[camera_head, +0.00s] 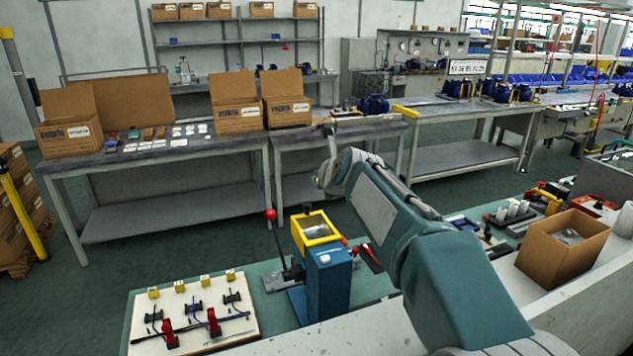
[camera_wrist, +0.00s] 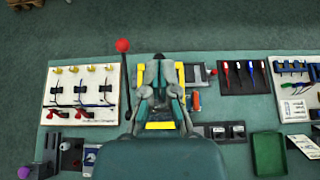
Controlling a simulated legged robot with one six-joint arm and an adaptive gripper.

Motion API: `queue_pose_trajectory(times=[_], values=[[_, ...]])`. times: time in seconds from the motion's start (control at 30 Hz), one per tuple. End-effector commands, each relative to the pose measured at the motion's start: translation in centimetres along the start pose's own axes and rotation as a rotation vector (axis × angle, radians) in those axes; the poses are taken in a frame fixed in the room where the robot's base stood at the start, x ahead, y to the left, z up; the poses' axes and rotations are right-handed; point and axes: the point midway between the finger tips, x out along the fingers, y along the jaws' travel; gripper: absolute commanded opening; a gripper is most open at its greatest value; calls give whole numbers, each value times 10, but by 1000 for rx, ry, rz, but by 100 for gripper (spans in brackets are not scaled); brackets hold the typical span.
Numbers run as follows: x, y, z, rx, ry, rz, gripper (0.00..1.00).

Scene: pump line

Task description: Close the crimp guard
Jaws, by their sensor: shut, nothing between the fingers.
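The crimp press is a blue block (camera_head: 328,280) standing on the green bench in the head view. The crimp guard, a yellow frame with a clear pane (camera_head: 315,228), sits at its top and looks tilted; I cannot tell its exact angle. In the wrist view parts of the yellow guard (camera_wrist: 160,125) show around my gripper. A lever with a red ball knob (camera_head: 270,214) rises at the press's left; the knob also shows in the wrist view (camera_wrist: 122,45). My gripper (camera_wrist: 159,72) is shut and empty, over the press in the wrist view. I cannot tell whether it touches the guard.
A cream wiring board (camera_head: 190,318) lies left of the press. In the wrist view a dark tool tray (camera_wrist: 243,77) and a green bin (camera_wrist: 268,153) lie to the right. An open cardboard box (camera_head: 562,248) stands at right. Tables with boxes stand behind.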

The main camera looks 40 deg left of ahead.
Motion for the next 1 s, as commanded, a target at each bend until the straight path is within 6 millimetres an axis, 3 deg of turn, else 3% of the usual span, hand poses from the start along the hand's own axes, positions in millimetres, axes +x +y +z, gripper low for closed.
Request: queue_pose_trajectory(times=[0.23, 0.37, 0.7, 1.0], values=[[7, 3, -2, -3, 6, -1, 0], [0, 2, -1, -2, 6, -1, 0], [-62, -3, 0, 1, -3, -2, 0], [-105, -2, -2, 0, 2, -2, 0]])
